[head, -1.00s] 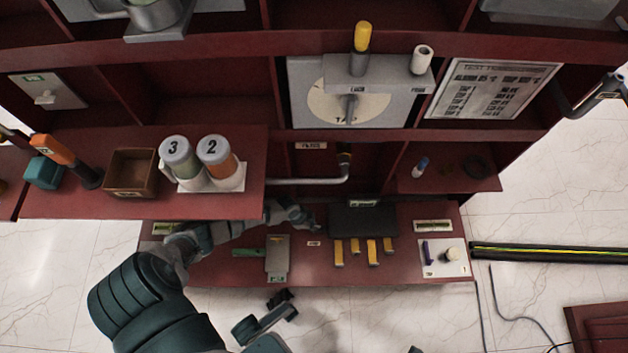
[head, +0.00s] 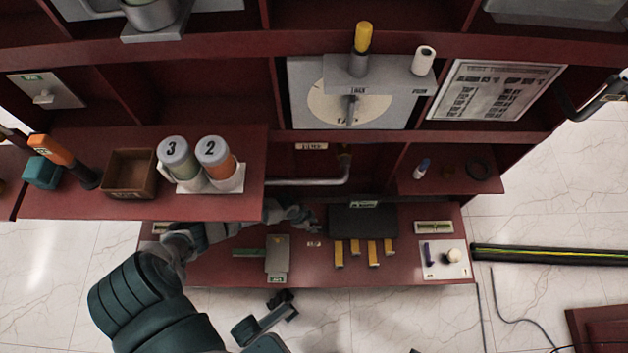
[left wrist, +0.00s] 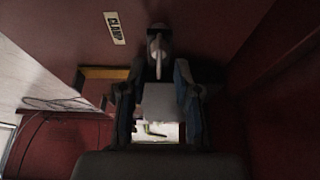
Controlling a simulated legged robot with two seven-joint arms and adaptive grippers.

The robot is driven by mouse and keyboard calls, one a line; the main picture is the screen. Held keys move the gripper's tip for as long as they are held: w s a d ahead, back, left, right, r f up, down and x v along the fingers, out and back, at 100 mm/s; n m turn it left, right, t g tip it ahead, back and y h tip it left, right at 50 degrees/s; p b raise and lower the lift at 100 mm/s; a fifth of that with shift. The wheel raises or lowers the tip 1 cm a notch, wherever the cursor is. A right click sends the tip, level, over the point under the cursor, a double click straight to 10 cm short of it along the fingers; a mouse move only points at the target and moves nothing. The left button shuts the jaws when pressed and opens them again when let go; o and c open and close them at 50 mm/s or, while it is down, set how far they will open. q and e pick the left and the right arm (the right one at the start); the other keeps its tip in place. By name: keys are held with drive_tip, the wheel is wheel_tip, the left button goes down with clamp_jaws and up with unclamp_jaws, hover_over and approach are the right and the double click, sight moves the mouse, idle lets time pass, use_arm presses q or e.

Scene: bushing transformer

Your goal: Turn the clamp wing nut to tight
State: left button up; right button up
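In the left wrist view, a dark clamp part with a pale grey wing nut (left wrist: 157,46) shows straight ahead, under a red board with a CLAMP label (left wrist: 115,28). My left gripper (left wrist: 156,92) is open there. Its two dark fingers stand apart, one on each side below the wing nut, and I cannot tell if they touch it. In the head view my left gripper (head: 300,216) reaches in from the left, low under the upper shelf. The wing nut cannot be made out in the head view. A grey and black part of mine at the bottom may be my right gripper (head: 280,300); its fingers are unclear.
A dark block (head: 362,220) with yellow-tipped pieces lies right of the gripper. A grey pipe (head: 310,182) runs behind it. A grey plate (head: 278,255) lies in front.

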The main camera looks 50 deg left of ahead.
use_arm(q)
drive_tip(key=v, duration=0.5)
drive_tip(key=shift+s+a+r, duration=0.1)
drive_tip(key=shift+r, duration=0.2)
